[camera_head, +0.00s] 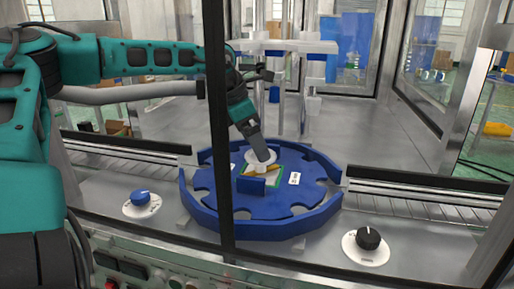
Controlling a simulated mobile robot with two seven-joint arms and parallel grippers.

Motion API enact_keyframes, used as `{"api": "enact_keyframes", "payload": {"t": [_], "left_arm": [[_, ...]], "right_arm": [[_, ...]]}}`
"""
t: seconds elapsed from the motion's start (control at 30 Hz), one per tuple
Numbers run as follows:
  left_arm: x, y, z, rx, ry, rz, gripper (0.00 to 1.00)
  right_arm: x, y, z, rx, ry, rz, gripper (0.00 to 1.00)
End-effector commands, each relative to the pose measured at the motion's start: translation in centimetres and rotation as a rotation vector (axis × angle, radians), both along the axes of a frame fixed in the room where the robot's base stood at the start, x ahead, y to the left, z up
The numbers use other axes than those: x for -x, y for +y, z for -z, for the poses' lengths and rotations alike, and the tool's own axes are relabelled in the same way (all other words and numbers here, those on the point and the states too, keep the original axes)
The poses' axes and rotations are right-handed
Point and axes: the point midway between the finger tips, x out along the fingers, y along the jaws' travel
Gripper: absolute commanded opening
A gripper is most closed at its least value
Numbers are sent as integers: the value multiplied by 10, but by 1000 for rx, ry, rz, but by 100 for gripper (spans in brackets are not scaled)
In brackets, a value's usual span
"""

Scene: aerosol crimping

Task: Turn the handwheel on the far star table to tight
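The blue star table (290,202) with notched edge stands in the middle of the machine, inside a blue guide rail. A small white handwheel (259,168) sits at its centre, over a green-edged plate with an orange-yellow mark. My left gripper (262,156) reaches down from the upper left, and its tip is at the handwheel, seemingly touching it. I cannot tell whether the fingers are closed on it. A blue block on the table hides part of the plate. My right gripper is not in view.
A black upright frame post (217,130) crosses in front of my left arm and the table's left part. A blue knob (140,197) is at front left and a black knob (368,238) at front right. A conveyor (420,190) runs to the right. Grey columns stand behind.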

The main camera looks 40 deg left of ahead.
Motion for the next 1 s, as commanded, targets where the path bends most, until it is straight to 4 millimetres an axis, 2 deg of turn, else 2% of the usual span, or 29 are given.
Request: {"api": "enact_keyframes", "payload": {"t": [0.2,0.57,1.0], "left_arm": [[-6,-3,17,-2,0,1,100],[-8,-4,19,-1,-2,1,100],[-8,-4,19,0,-1,0,58]], "right_arm": [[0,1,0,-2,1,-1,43],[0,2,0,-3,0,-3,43],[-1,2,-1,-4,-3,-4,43]]}}
